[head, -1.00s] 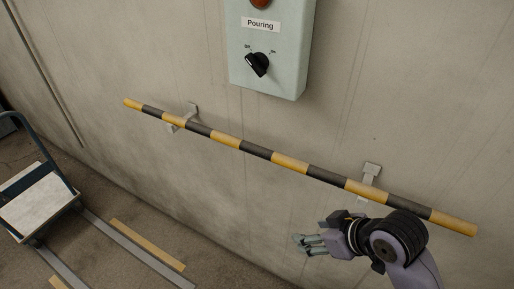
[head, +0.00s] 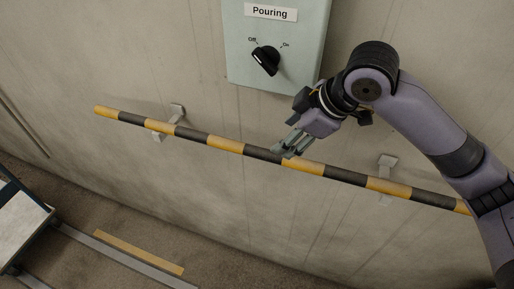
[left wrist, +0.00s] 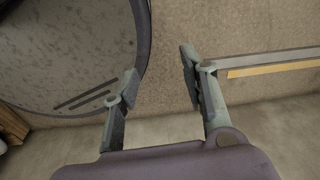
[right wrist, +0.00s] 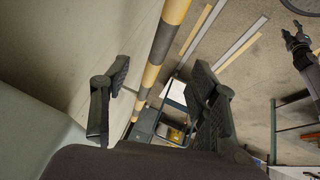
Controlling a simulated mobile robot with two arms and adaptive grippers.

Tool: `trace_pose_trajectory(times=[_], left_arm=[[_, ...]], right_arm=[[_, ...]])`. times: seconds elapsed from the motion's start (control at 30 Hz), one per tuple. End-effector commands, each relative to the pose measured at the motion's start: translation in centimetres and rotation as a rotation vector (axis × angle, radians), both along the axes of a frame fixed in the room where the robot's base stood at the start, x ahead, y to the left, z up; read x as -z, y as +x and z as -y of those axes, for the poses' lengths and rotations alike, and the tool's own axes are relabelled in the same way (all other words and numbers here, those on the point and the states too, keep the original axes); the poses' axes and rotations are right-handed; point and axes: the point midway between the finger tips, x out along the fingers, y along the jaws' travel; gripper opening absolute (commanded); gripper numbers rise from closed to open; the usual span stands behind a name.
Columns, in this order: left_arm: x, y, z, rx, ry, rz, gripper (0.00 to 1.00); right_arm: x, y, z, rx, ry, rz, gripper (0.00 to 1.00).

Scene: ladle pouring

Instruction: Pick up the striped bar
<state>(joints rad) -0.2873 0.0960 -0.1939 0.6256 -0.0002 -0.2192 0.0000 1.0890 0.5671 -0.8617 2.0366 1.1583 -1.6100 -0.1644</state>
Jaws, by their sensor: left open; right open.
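The striped bar (head: 225,143), with yellow and black bands, rests on two wall brackets (head: 176,114) and slopes down to the right in the head view. My right gripper (head: 287,147) is in front of the bar's middle in the head view, its fingertips overlapping a black band. In the right wrist view the bar (right wrist: 162,45) runs between the open, empty fingers (right wrist: 160,85), beyond their tips. Whether they touch it I cannot tell.
A pale green control box (head: 270,50) labelled Pouring, with a black knob, is on the wall just above the bar. A cart (head: 20,225) stands on the floor at the lower left. A large round grey object (left wrist: 65,55) lies left of my left gripper.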

Motion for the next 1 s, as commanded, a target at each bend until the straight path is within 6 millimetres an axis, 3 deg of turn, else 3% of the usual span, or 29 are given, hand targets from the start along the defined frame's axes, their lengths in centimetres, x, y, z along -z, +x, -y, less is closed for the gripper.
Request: trace_pose_trajectory(times=[0.13,0.27,0.53,0.8,1.0], left_arm=[[-0.5,-2.1,2.1,-0.001,-0.025,-0.028,0.4],[-0.8,-2.8,2.7,0.003,-0.03,-0.038,0.4],[-1.5,-1.5,1.2,0.003,-0.013,-0.023,0.4],[-2.6,-0.8,1.0,0.0,-0.012,-0.01,0.4],[-2.6,-0.9,1.1,0.0,-0.013,-0.012,0.4]], right_arm=[[2.3,0.7,-1.2,-0.001,0.001,-0.007,0.55],[4.0,1.4,-2.0,-0.002,0.001,-0.006,0.55],[5.9,2.1,-2.8,-0.001,0.001,-0.004,0.55],[9.3,3.2,-4.2,-0.001,0.002,-0.004,0.55],[9.8,3.4,-4.4,-0.001,0.001,-0.001,0.55]])
